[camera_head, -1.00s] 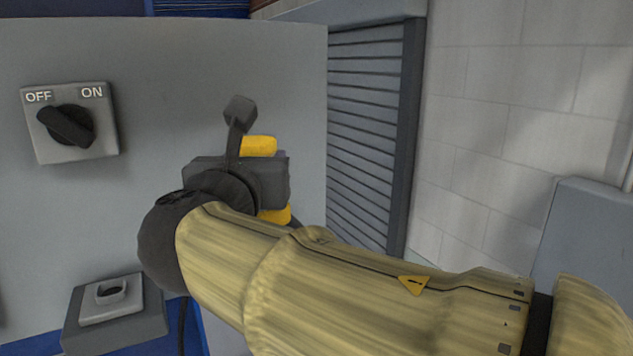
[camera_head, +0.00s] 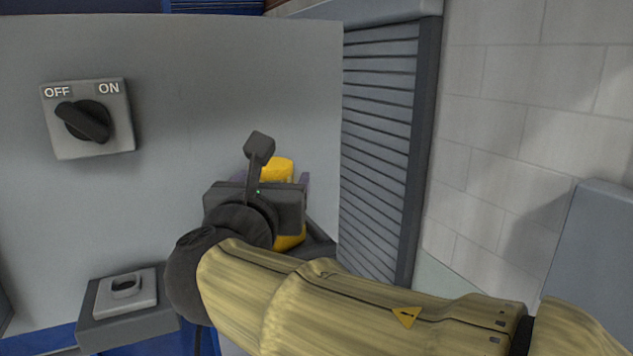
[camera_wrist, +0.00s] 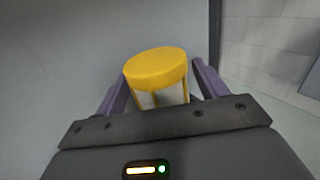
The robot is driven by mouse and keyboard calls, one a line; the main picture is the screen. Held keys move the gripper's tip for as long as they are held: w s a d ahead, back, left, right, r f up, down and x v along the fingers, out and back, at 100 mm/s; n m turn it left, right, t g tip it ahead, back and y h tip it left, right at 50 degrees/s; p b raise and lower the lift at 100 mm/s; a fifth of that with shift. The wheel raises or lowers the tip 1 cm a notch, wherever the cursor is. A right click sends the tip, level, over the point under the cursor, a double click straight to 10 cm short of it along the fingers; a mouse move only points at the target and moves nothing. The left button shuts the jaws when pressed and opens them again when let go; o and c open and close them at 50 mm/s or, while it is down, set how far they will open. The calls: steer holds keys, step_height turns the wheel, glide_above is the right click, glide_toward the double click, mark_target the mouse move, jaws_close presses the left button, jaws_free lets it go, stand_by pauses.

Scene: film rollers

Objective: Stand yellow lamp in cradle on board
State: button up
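The yellow lamp (camera_head: 277,168) is upright or nearly so beyond my gripper, its yellow top and base showing in the head view. In the wrist view the lamp (camera_wrist: 156,68) has a round yellow cap over a pale body with yellow bars. It sits between the purple fingers of my gripper (camera_wrist: 160,80), which hold it; finger contact is not clear there. In the head view my gripper (camera_head: 277,185) hides the lamp's middle. A grey block with a raised oval ring (camera_head: 126,287), possibly the cradle, sits on a darker grey base at lower left, apart from the lamp.
A grey panel (camera_head: 200,110) stands behind, with an OFF/ON rotary switch (camera_head: 84,121) at its upper left. A dark louvred shutter (camera_head: 380,150) and a pale block wall (camera_head: 500,120) are to the right. A grey box (camera_head: 600,250) stands at the far right.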

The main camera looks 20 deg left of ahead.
steer(key=shift+r, duration=0.2)
steer(key=shift+s+d+f, duration=0.1)
steer(key=shift+s+f, duration=0.1)
steer(key=shift+s, duration=0.15)
steer(key=b+v, duration=0.6)
steer(key=v, duration=0.5)
steer(key=shift+s+r+b, duration=0.15)
steer(key=shift+r+b, duration=0.05)
steer(key=shift+b, duration=0.1)
steer(key=shift+f, duration=0.1)
